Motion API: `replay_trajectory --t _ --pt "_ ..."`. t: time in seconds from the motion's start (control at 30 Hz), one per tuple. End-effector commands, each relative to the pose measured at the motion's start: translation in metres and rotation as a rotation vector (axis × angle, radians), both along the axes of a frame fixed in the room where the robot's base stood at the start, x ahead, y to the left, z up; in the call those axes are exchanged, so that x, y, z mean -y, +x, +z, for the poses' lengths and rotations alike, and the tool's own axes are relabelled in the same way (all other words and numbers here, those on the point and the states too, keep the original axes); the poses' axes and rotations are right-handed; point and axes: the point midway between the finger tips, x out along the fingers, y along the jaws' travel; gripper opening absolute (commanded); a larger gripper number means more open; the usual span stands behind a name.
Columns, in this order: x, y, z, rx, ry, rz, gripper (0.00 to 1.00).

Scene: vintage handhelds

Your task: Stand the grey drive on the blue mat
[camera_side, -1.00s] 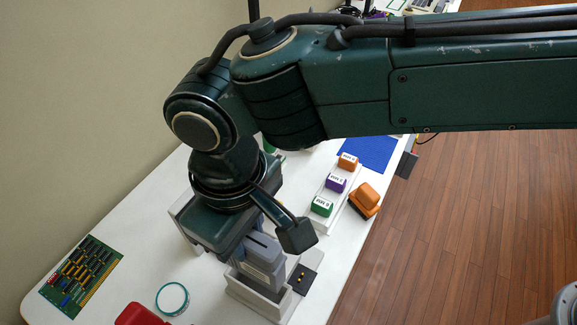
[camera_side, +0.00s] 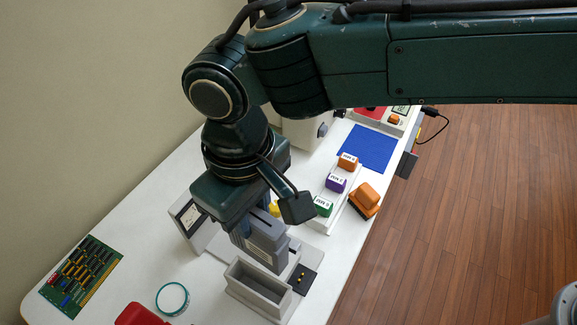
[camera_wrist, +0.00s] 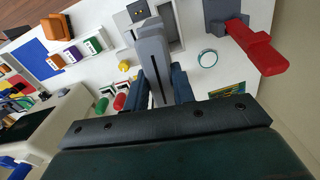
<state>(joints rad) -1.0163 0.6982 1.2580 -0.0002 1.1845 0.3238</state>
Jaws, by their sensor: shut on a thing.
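My gripper (camera_side: 250,238) is shut on the grey drive (camera_side: 265,247) and holds it roughly upright, above and just behind a pale open-topped holder (camera_side: 236,283). In the wrist view the drive (camera_wrist: 152,48) sits between the two dark fingers (camera_wrist: 163,88) and stretches away from the camera. The blue mat (camera_side: 367,149) lies flat and bare on the white table, farther up and to the right of my gripper. The mat also shows at the left of the wrist view (camera_wrist: 33,62).
A white rack (camera_side: 345,215) with orange, purple and green labelled cartridges stands between holder and mat. An orange-topped object (camera_side: 365,198) sits beside it. A circuit board (camera_side: 80,277), a teal ring (camera_side: 172,299) and a red object (camera_side: 138,315) lie on the left.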

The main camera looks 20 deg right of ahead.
Motion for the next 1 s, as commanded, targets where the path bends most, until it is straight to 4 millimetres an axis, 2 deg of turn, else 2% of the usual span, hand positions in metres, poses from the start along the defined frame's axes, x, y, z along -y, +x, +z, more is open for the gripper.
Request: replay_trajectory --t 0.27,0.47,0.7,1.0 --pt "0.048 0.073 0.008 0.001 0.001 -0.258 0.00" --pt "0.098 0.129 0.015 0.000 0.001 -0.483 0.00" --pt "0.167 0.186 0.023 -0.001 0.000 -0.752 0.00" --pt "0.266 0.241 0.034 0.001 0.002 -1.089 0.00"
